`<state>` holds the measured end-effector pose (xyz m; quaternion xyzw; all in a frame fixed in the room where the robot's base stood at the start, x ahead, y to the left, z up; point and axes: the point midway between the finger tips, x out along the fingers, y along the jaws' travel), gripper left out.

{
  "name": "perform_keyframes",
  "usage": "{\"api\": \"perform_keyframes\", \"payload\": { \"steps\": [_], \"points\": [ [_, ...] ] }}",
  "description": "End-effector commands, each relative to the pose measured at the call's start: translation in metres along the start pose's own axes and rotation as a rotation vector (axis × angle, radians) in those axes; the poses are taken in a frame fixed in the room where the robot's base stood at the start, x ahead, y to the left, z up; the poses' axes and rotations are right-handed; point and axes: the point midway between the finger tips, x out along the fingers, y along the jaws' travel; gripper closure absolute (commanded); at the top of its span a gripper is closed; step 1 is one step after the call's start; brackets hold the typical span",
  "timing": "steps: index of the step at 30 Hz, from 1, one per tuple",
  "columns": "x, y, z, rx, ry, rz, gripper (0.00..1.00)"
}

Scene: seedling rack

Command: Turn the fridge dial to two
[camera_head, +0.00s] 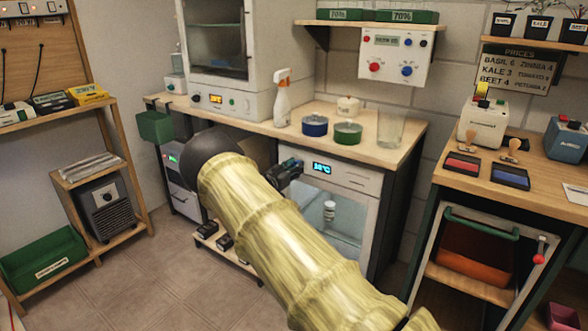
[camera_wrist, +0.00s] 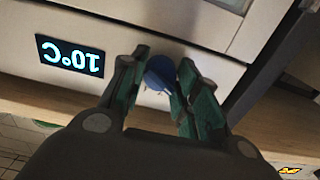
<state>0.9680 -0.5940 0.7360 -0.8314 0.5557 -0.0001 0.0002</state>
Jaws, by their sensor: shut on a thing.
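The fridge (camera_head: 350,215) stands under the bench, with a glass door and a pale front panel. Its lit display (camera_head: 321,168) also shows upside down in the wrist view (camera_wrist: 70,56), where it reads 10°C. The blue fridge dial (camera_wrist: 159,74) sits on the panel beside the display. My gripper (camera_head: 287,172) is at the panel, left of the display. In the wrist view my gripper (camera_wrist: 158,80) has its green-padded fingers on both sides of the dial, shut on it. The fingers partly cover the dial, and I cannot read its setting.
The bench (camera_head: 395,150) above carries a spray bottle (camera_head: 282,100), a blue pot (camera_head: 314,126), a green pot (camera_head: 347,133) and a glass beaker (camera_head: 390,128). A low stand (camera_head: 240,262) is on the floor at the left. Open floor (camera_head: 140,275) lies front left.

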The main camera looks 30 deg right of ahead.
Motion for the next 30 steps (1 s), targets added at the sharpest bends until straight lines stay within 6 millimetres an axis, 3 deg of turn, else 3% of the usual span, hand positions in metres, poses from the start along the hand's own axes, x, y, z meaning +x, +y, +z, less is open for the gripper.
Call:
{"api": "perform_keyframes", "payload": {
  "steps": [14, 30],
  "points": [
    [0.0006, 0.0004, 0.0017, 0.140, -0.002, 0.001, 0.92],
    [0.0009, 0.0007, 0.0025, 0.633, -0.001, 0.002, 0.92]
  ]
}}
